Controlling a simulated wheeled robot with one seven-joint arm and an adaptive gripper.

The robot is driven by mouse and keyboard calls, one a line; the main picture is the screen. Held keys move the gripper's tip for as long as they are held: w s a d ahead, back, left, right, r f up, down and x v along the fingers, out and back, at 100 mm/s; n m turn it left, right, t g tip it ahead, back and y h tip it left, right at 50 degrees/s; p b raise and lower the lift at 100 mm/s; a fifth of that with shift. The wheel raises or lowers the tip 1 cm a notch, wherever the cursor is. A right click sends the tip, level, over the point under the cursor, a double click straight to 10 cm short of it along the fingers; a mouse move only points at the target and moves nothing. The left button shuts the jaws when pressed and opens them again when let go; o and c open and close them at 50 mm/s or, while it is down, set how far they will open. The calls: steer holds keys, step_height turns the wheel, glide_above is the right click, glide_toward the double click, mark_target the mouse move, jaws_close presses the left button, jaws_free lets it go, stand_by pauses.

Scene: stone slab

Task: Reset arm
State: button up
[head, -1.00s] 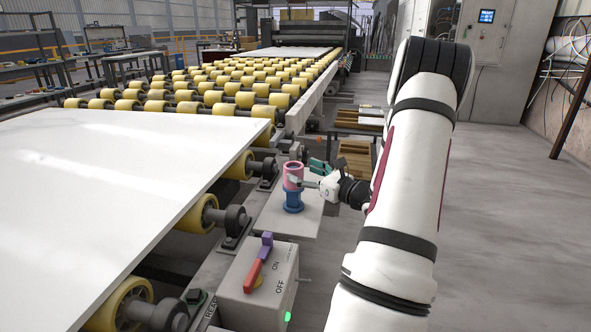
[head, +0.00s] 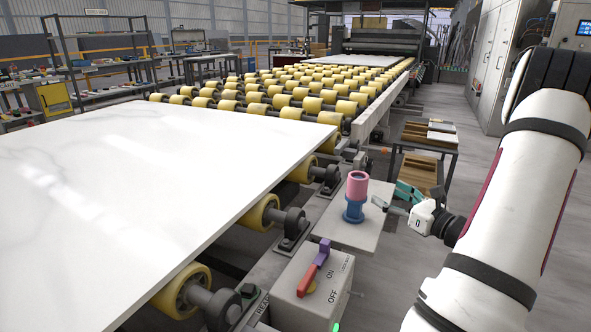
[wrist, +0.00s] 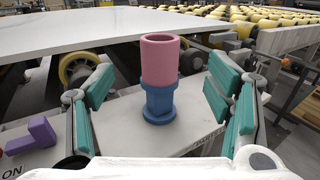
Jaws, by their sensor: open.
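My gripper (head: 393,200) is in the middle right of the head view, just right of a pink cylinder (head: 358,186) that stands upright on a blue base (head: 354,211). In the wrist view my gripper (wrist: 160,95) is open, with its teal finger pads spread wide on either side. The pink cylinder (wrist: 160,60) and blue base (wrist: 159,102) show beyond and between the pads, and no contact with them is visible. My white arm reaches down the right side of the head view.
The blue base stands on a pale plate (head: 340,236). A control box (head: 312,290) with a red and purple ON/OFF lever (head: 314,268) is nearer. A large white slab (head: 150,190) lies on yellow rollers at left. A rack with wooden trays (head: 420,170) stands behind. Grey floor is open at right.

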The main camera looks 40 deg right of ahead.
steer(key=w+a+r+n+g+y, duration=0.2)
steer(key=w+a+r+n+y, duration=0.15)
steer(key=a, duration=0.45)
steer(key=w+a+r+n+g+y, duration=0.1)
steer(key=w+a+r+n+y, duration=0.1)
steer(key=a+n+y, duration=0.4)
steer(key=w+a+r+n+g+y, duration=0.2)
steer(key=w+a+n, duration=0.1)
steer(key=a, duration=0.6)
steer(key=s+a+r+n+g, duration=0.1)
steer(key=s+a+n+g, duration=0.25)
steer(key=a, duration=0.35)
steer(key=s+a+r+n+g, duration=0.1)
steer(key=s+a+n+g, duration=0.2)
steer(key=a+n, duration=0.3)
steer(key=s+a+n+g, duration=0.3)
steer(key=a+g, duration=0.1)
steer(key=a, duration=0.5)
steer(key=s+n+g+h, duration=0.2)
steer(key=s+n+h, duration=0.85)
steer(key=s, duration=0.55)
step_height(320, 180, up, 21)
steer(key=n+t+y+p, duration=0.1)
steer(key=t+p, duration=0.3)
steer(key=p, duration=1.6)
steer(key=shift+w+d+r+n+y, duration=0.15)
steer(key=shift+w+d+n+y, duration=0.15)
steer(key=shift+n, duration=0.25)
